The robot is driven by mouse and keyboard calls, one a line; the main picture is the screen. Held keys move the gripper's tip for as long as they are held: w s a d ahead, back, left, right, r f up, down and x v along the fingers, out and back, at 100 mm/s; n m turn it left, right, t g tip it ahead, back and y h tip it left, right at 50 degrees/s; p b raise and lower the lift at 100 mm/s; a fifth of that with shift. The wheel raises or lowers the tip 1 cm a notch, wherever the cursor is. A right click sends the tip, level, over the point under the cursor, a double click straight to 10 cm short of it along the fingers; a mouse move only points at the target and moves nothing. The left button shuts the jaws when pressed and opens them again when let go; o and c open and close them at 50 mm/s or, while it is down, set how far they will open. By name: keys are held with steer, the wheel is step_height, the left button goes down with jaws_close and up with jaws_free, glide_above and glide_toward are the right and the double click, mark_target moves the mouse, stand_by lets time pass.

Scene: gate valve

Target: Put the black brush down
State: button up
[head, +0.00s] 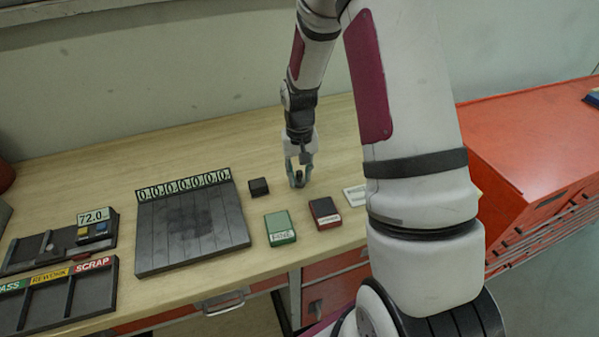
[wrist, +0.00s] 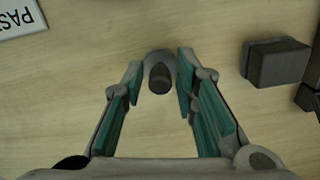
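A small dark, rounded piece that looks like the black brush (wrist: 159,77) is between the fingers of my gripper (wrist: 159,72) in the wrist view, with a grey rounded part behind its top. A narrow gap shows on each side, so the fingers look open around it rather than closed on it. In the head view my gripper (head: 298,182) points down, low over the wooden bench, with the dark piece (head: 298,177) between its fingertips. Whether the piece touches the bench is hard to tell.
A black block (head: 259,187) stands close left of my gripper. A green box (head: 280,228), a dark red box (head: 325,213) and a white label (head: 355,196) lie nearer the front. A dark slatted board (head: 190,228) is left. An orange cabinet (head: 520,150) stands right.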

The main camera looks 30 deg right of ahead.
mark_target(299, 172)
steer(key=shift+r, duration=0.15)
step_height(299, 172, up, 12)
steer(key=b, duration=0.2)
steer(key=s+a+r+n+t, duration=0.1)
steer(key=s+a+r, duration=0.3)
steer(key=r, duration=0.2)
steer(key=s+a+r+n+t, duration=0.1)
steer(key=s+a+r+t, duration=0.1)
steer(key=s+a+r, duration=0.3)
steer(key=s+a+r+n+t, duration=0.2)
steer(key=s+r, duration=0.4)
steer(key=s, duration=0.5)
steer(key=shift+a+n+t, duration=0.3)
steer(key=shift+a, duration=0.45)
